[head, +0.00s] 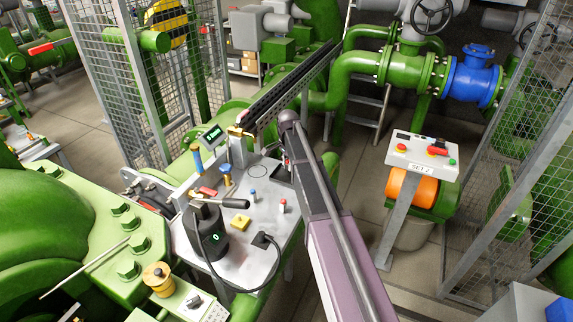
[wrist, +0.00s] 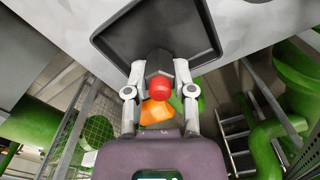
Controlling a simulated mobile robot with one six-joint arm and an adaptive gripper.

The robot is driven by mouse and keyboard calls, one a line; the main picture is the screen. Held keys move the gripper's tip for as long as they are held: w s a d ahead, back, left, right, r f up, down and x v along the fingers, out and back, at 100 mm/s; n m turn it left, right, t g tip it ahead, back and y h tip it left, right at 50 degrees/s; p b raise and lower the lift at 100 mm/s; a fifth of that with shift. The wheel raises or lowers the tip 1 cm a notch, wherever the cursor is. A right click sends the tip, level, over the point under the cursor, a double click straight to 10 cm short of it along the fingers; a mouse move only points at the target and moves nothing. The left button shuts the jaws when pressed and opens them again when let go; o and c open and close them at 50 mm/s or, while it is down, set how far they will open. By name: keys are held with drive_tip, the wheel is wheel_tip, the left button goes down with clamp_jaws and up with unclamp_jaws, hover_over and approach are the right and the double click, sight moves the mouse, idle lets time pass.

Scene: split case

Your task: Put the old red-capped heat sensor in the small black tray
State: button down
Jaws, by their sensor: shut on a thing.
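My gripper (wrist: 159,72) is shut on a red-capped sensor (wrist: 159,89), seen in the wrist view. Its round red cap faces the wrist camera, and its grey body lies between the fingers. The small black tray (wrist: 207,38) is just beyond the fingertips, which overlap its near part in the picture. I cannot tell whether the sensor touches the tray floor. In the head view my arm hides the gripper and most of the tray; a dark part of the tray (head: 281,175) shows beside the arm.
A small red-topped piece (head: 282,206), a blue-topped piece (head: 253,196) and a yellow block (head: 240,222) stand on the light worktop (head: 262,222). A black cylinder with a display (head: 206,228) and cable stands at the front left. A control stand (head: 422,157) is to the right.

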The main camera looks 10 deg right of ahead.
drive_tip(key=shift+f+b, duration=0.45)
drive_tip(key=shift+f, duration=0.3)
drive_tip(key=shift+f+b, duration=0.55)
drive_tip(key=shift+b, duration=0.05)
idle(0.3)
drive_tip(key=shift+c, duration=1.9)
unclamp_jaws()
